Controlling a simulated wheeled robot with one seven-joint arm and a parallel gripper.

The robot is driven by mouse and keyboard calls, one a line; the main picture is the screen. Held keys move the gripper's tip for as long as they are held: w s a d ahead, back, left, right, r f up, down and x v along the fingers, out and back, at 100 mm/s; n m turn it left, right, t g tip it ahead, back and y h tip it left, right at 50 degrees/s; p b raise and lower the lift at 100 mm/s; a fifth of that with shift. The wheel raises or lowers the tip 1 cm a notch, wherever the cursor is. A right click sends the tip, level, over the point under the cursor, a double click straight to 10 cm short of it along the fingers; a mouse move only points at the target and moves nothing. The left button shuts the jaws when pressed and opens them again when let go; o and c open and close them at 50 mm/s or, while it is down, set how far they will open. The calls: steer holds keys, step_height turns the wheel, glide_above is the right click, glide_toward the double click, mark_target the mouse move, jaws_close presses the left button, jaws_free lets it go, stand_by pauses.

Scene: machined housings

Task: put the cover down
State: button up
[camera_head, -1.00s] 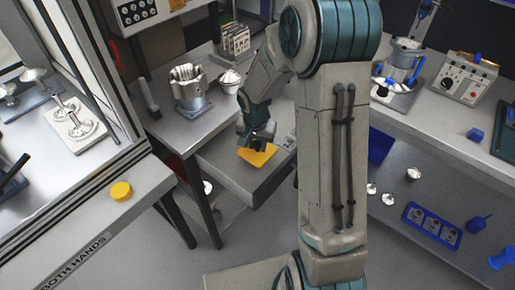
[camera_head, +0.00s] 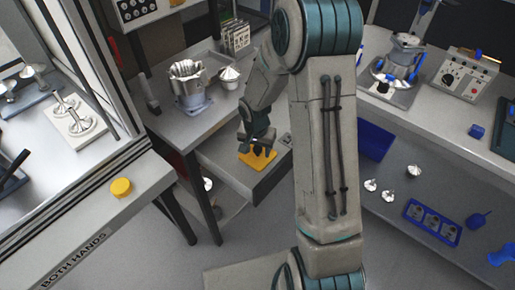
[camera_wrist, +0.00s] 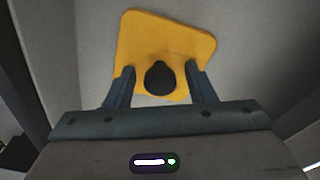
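The cover is a yellow plate (camera_head: 258,161) with a black knob. It appears to lie flat inside the pulled-out grey drawer (camera_head: 268,184) under the left bench. In the wrist view, the yellow cover (camera_wrist: 165,32) is on a light grey surface, with its round black knob (camera_wrist: 160,78) facing my gripper. My gripper (camera_wrist: 159,72) has one finger on each side of the knob, with a visible gap on both sides, so it is open and not holding it. In the head view, my gripper (camera_head: 259,148) points down over the cover and hides part of it.
A metal housing (camera_head: 190,90) and a small metal bowl (camera_head: 229,78) stand on the bench above the drawer. A yellow button (camera_head: 121,187) sits on the machine at left. A blue tray (camera_head: 433,222) and small metal parts lie on the right lower shelf.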

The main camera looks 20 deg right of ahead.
mark_target(256, 158)
steer(key=shift+r, duration=0.1)
step_height(256, 158, up, 12)
steer(key=s, duration=0.1)
steer(key=s+r+n, duration=0.2)
steer(key=s+r, duration=0.1)
steer(key=s, duration=0.3)
steer(key=s+r+n+t, duration=0.1)
steer(key=s+r+n, duration=0.1)
steer(key=s+r, duration=0.2)
steer(key=s+r+n, duration=0.2)
steer(key=s+r, duration=0.1)
steer(key=s, duration=0.7)
steer(key=shift+r+t+y, duration=0.35)
steer(key=shift+t+y, duration=0.05)
steer(key=shift+s, duration=0.1)
